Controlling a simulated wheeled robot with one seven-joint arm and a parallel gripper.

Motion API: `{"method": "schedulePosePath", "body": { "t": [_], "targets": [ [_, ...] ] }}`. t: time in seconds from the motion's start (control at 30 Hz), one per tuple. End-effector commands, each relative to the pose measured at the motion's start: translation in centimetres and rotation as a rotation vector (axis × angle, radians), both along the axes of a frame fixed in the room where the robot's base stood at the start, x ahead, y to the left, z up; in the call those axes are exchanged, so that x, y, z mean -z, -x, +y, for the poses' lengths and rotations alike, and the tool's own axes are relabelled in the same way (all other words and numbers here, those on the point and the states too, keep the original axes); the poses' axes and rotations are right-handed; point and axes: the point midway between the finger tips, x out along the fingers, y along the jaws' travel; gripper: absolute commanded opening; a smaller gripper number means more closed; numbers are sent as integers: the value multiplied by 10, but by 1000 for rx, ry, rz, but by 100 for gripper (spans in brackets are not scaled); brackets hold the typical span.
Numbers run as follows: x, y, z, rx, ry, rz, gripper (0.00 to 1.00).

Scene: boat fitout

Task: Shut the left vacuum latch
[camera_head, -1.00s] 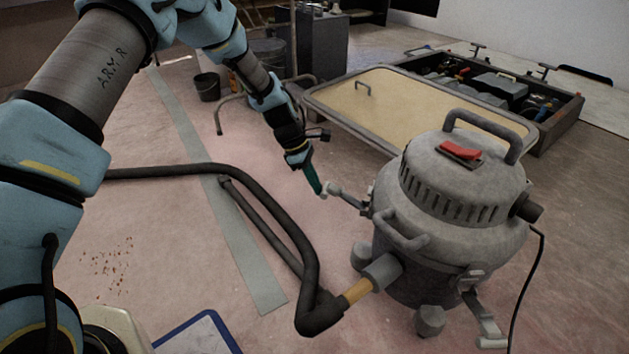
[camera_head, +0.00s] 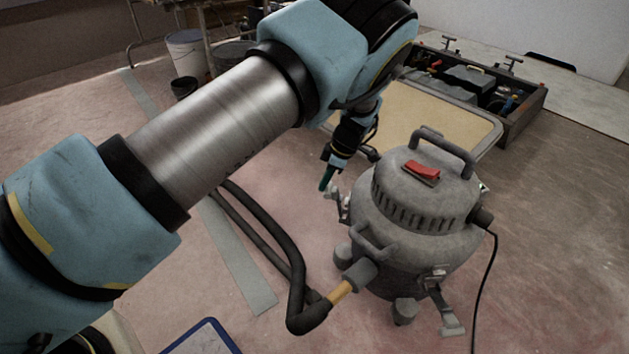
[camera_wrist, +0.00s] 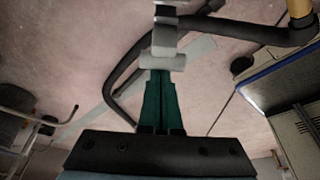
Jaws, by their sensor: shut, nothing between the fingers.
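The grey vacuum (camera_head: 420,215) stands on the floor at the right in the head view. The left vacuum latch (camera_head: 341,206) is a pale lever on the vacuum's left side, standing out a little from the body. My gripper (camera_head: 325,185) has its green fingers shut and empty, pointing down at the lever's outer end. In the wrist view, the latch's grey crossbar (camera_wrist: 162,62) lies right at the tips of my gripper (camera_wrist: 160,75); they look to be touching. Another latch (camera_head: 448,315) hangs swung out at the vacuum's front. The left latch's catch is mostly hidden.
A black hose (camera_head: 290,265) loops over the floor left of the vacuum. A blue-edged board (camera_head: 205,338) lies at the bottom. Behind stand a tan panel (camera_head: 425,115) and an open toolbox (camera_head: 530,110). A black cord (camera_head: 486,285) runs at the right.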

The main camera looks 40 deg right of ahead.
Motion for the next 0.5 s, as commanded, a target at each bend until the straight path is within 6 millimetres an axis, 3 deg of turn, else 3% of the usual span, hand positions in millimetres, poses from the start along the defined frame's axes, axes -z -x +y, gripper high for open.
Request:
{"method": "schedulePosePath", "body": {
  "t": [0.5],
  "targets": [
    [-7, 21, -15, 0, 2, 3, 0]
  ]
}}
